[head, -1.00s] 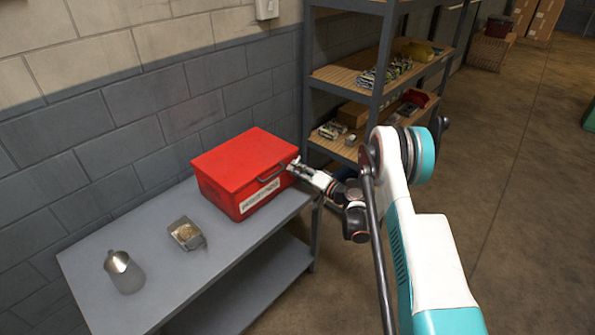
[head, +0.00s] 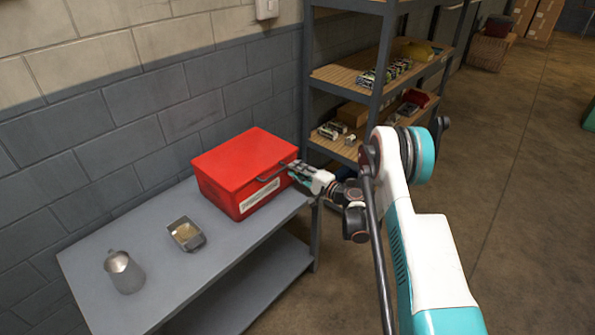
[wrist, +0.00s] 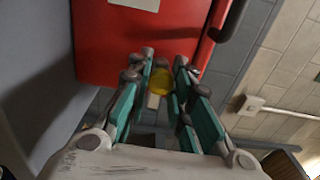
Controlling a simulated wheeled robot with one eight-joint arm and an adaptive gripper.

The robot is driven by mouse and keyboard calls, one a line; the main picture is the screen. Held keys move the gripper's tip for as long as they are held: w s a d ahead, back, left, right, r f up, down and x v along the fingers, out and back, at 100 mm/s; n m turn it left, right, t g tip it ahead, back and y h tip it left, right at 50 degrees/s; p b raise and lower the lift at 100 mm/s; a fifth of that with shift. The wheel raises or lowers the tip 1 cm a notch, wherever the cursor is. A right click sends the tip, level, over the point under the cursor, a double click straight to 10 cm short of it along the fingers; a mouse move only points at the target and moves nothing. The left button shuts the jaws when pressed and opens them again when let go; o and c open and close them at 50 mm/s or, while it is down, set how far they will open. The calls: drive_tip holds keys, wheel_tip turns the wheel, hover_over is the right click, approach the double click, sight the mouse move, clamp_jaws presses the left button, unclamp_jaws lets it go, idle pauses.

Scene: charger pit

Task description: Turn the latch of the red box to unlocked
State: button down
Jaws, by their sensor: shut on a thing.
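The red box (head: 245,165) sits shut on the grey bench (head: 165,285), with a dark handle and a pale label on its front. My gripper (head: 291,170) is at the right end of that front. In the wrist view, the red box (wrist: 140,45) fills the top, and my gripper (wrist: 160,80) has its teal fingers on both sides of a small round yellow piece, the latch (wrist: 160,82). The fingers are shut on it. A pale tab shows just below the yellow piece. The fingers hide the latch in the head view, and I cannot read its lock position.
A small grey tray (head: 186,234) and a metal jug (head: 124,272) stand on the bench left of the box. A shelf rack (head: 375,90) with several items stands close behind my arm. A block wall (head: 70,140) runs behind the bench. Floor at right is clear.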

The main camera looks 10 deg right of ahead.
drive_tip(key=shift+d, duration=0.1)
drive_tip(key=c, duration=1.4)
unclamp_jaws()
drive_tip(key=v, duration=0.7)
drive_tip(key=shift+s+d, duration=0.15)
drive_tip(key=shift+d, duration=0.05)
